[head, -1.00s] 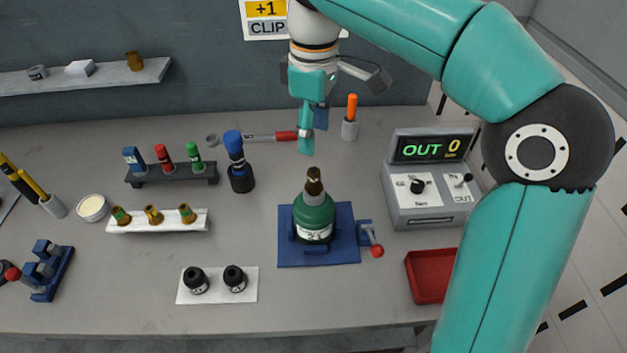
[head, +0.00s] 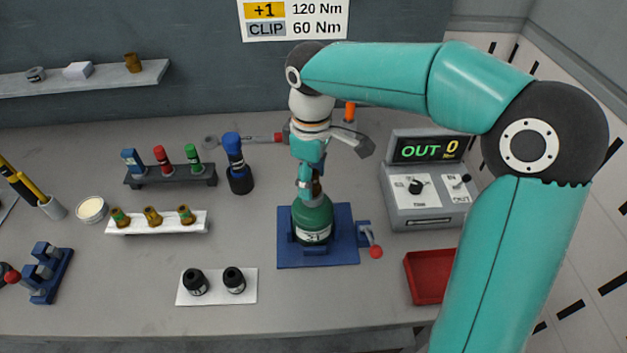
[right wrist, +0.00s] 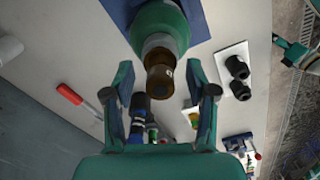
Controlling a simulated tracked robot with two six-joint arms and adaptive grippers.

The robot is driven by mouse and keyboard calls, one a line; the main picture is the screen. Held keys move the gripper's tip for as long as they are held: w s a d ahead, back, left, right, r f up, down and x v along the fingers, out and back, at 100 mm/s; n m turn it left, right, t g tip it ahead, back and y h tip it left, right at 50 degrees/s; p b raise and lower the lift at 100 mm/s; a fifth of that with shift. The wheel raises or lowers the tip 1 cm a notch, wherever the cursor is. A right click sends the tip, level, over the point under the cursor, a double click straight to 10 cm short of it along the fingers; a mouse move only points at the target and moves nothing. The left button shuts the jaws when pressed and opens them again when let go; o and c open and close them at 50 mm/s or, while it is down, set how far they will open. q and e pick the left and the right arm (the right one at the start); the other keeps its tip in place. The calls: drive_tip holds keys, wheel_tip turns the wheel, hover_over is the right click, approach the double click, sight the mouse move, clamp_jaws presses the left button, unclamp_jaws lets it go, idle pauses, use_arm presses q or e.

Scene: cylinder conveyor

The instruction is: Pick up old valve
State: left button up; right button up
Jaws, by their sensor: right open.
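The old valve (head: 317,188) is a brown fitting on top of the green cylinder (head: 312,218), which stands upright in a blue clamp base (head: 290,256). My right gripper (head: 307,186) is at the valve and partly hides it in the head view. In the right wrist view, the right gripper (right wrist: 162,92) is open, with one finger on each side of the valve's brown end (right wrist: 159,82). I cannot tell whether a finger touches it. The green cylinder (right wrist: 160,28) is just beyond. My left gripper is not in view.
A red-knobbed lever (head: 374,248) is beside the base. A blue-topped tool (head: 236,165) stands left, with a white rack of brass valves (head: 130,228) farther left. Two black caps lie on a white pad (head: 216,294). A control box (head: 428,208) and red tray (head: 409,283) stand right.

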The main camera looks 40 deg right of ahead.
clamp_jaws()
drive_tip(key=shift+r, duration=0.2)
idle(0.3)
